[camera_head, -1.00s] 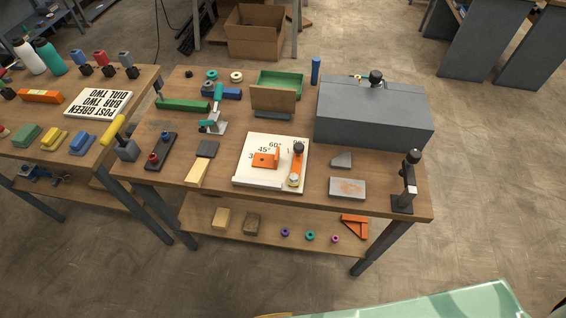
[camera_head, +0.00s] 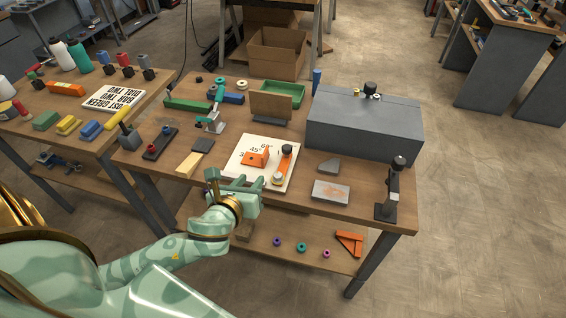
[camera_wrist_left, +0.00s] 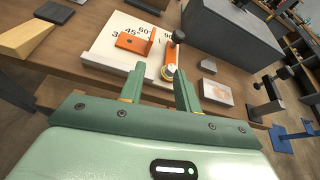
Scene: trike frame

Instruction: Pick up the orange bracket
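The orange bracket (camera_head: 255,158) lies on a white board with angle numbers (camera_head: 238,172) on the middle table. It is an L-shaped piece with a flat base and an upright side. In the left wrist view the bracket (camera_wrist_left: 132,42) is ahead of the fingers, at the upper middle. My left gripper (camera_head: 236,183) is open and empty at the table's front edge, on the near side of the board and apart from the bracket. In the left wrist view its fingers (camera_wrist_left: 159,88) stand apart with nothing between them. My right gripper is not in view.
An orange arm with a black knob (camera_head: 285,153) lies on the board right of the bracket. A grey box (camera_head: 363,128) stands behind right. A black post (camera_head: 392,188) stands at the right corner. A wooden wedge (camera_head: 188,165) lies left. Orange triangular pieces (camera_head: 349,243) lie on the lower shelf.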

